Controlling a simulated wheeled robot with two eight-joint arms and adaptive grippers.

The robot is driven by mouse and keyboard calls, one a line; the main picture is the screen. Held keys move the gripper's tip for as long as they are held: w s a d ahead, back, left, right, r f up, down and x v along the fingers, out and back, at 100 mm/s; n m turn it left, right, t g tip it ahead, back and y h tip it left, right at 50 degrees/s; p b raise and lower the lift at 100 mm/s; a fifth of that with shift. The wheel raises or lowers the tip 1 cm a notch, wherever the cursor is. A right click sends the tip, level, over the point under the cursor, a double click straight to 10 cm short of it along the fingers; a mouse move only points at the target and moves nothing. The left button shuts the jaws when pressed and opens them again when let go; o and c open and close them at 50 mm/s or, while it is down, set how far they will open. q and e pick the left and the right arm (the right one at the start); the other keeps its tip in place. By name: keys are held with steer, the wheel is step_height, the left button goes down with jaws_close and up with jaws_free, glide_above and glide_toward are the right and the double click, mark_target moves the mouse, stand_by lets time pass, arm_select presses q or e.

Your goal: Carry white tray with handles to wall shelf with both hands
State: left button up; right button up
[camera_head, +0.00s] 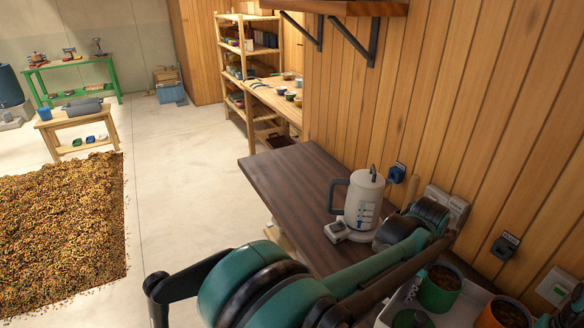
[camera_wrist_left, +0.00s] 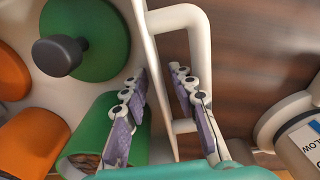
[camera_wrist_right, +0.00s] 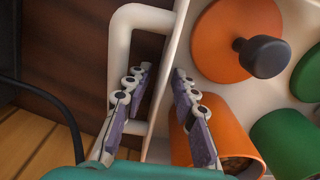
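The white tray (camera_head: 398,303) sits on the dark wooden bench at the lower right of the head view, partly cut off. It holds green and orange canisters. In the left wrist view, my open left gripper (camera_wrist_left: 161,76) is above the tray's wall and white loop handle (camera_wrist_left: 182,16); one finger overlaps the wall side, the other the handle's outer bar. In the right wrist view, my open right gripper (camera_wrist_right: 160,72) is placed likewise over the other handle (camera_wrist_right: 142,14) and wall. Neither gripper visibly grips its handle; contact is unclear.
A white kettle-like device (camera_head: 364,203) stands on the dark bench (camera_head: 290,180) close to my left arm. The wall shelf (camera_head: 350,7) on black brackets is above, at the top edge. Wall sockets (camera_head: 503,246) line the wooden wall. Open floor lies left, with spread beans (camera_head: 60,230).

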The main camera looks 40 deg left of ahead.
arm_select(q)
steer(key=shift+r, duration=0.15)
arm_select(e)
steer(key=shift+r, duration=0.1)
